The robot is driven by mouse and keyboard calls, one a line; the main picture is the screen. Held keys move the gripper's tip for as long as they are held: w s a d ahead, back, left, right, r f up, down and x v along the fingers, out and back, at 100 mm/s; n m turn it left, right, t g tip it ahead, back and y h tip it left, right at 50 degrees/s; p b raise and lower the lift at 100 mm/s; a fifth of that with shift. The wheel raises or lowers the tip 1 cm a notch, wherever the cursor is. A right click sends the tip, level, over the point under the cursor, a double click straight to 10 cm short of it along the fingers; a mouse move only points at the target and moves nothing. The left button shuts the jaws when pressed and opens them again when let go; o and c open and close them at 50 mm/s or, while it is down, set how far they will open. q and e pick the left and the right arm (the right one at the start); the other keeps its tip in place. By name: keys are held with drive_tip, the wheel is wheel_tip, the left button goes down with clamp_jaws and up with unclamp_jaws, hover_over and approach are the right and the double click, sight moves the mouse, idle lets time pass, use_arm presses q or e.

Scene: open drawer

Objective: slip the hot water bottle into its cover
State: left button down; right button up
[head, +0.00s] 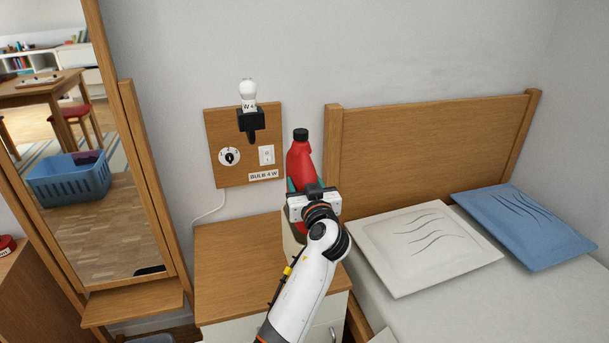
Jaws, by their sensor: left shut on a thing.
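The red hot water bottle (301,162) stands upright with its black cap on top, above the back right of the nightstand. My left gripper (312,192) is in front of its lower part and is shut on it; the fingertips are mostly hidden by the gripper body. A bit of teal shows beside the gripper at the bottle's lower left edge. Something pale shows below, left of my wrist; I cannot tell whether either is the cover. The bottle's lower end is largely hidden by my arm. My right gripper is out of view.
The nightstand top (235,262) is clear on its left. A wooden bulb board (217,150) hangs on the wall left of the bottle. The bed headboard (430,140) and a white pillow (425,245) are to the right. A mirror (95,200) stands left.

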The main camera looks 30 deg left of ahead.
use_arm(q)
wheel_tip(320, 180, down, 8)
drive_tip(key=shift+b, duration=0.6)
drive_tip(key=shift+f, duration=1.55)
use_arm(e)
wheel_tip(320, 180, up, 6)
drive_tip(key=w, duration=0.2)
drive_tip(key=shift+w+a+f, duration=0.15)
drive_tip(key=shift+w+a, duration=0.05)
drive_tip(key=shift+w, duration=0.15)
use_arm(q)
drive_tip(key=shift+b, duration=0.4)
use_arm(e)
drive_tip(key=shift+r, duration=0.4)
use_arm(q)
drive_tip(key=shift+f+b, duration=0.3)
drive_tip(key=shift+b, duration=0.05)
drive_tip(key=shift+f, duration=0.1)
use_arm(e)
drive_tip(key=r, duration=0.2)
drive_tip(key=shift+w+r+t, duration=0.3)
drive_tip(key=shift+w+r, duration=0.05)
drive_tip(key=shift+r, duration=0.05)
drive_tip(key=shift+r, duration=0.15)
use_arm(q)
drive_tip(key=shift+s+f, duration=0.1)
drive_tip(key=shift+f, duration=0.05)
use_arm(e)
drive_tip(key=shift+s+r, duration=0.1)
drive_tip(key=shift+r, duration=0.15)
